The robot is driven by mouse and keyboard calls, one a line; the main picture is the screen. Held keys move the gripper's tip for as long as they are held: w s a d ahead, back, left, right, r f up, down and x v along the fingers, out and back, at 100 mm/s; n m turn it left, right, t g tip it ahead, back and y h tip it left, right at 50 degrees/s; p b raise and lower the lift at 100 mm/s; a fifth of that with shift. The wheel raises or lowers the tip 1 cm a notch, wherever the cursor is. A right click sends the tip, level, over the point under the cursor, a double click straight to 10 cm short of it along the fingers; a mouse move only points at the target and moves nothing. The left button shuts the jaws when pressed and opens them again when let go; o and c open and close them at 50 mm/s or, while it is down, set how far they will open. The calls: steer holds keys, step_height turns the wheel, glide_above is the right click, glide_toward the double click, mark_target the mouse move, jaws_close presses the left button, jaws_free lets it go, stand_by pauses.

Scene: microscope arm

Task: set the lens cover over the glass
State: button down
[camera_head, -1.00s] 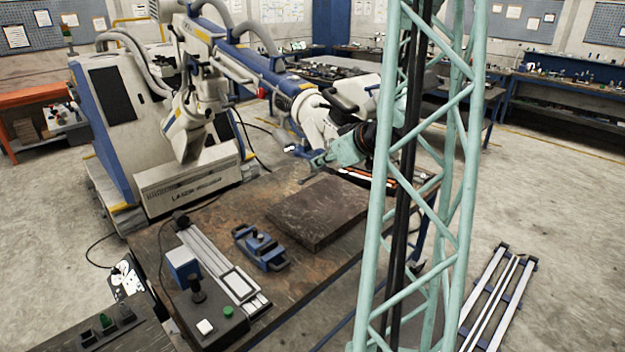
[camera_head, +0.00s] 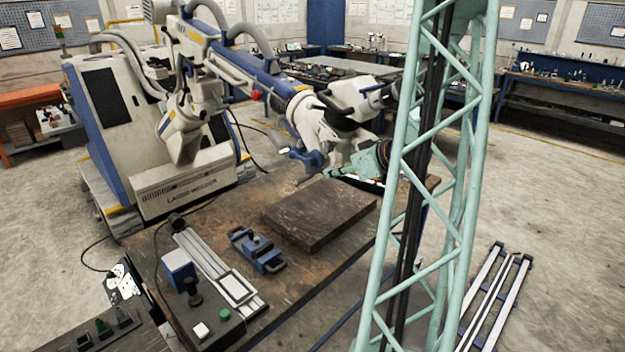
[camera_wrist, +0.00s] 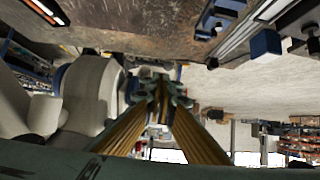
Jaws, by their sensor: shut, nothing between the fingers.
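The microscope arm ends in a white and blue head (camera_head: 318,128) above the far part of the workbench. Below the head is a blue rounded part (camera_head: 311,158) and a small pale-tipped piece (camera_head: 284,151). I cannot tell which of these is the lens cover, and the glass is not clear. My teal gripper (camera_head: 335,172) is just right of and slightly below the blue part, low over the bench's far edge. In the wrist view its golden fingers (camera_wrist: 161,93) come together, shut and empty. The white head (camera_wrist: 88,95) stands left of the fingers there.
A dark square slab (camera_head: 320,214) lies on the bench (camera_head: 205,215), near a blue clamp (camera_head: 257,250) and a metal rail (camera_head: 215,268). A button box (camera_head: 207,315) is at the front. The large white machine (camera_head: 150,120) stands behind left. My lattice column hides part of my arm.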

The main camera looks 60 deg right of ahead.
mark_target(302, 181)
steer(key=shift+w, duration=0.1)
steer(key=shift+x, duration=6.9)
steer(key=shift+f+b, duration=0.1)
steer(key=shift+b, duration=0.45)
steer(key=shift+w, duration=0.2)
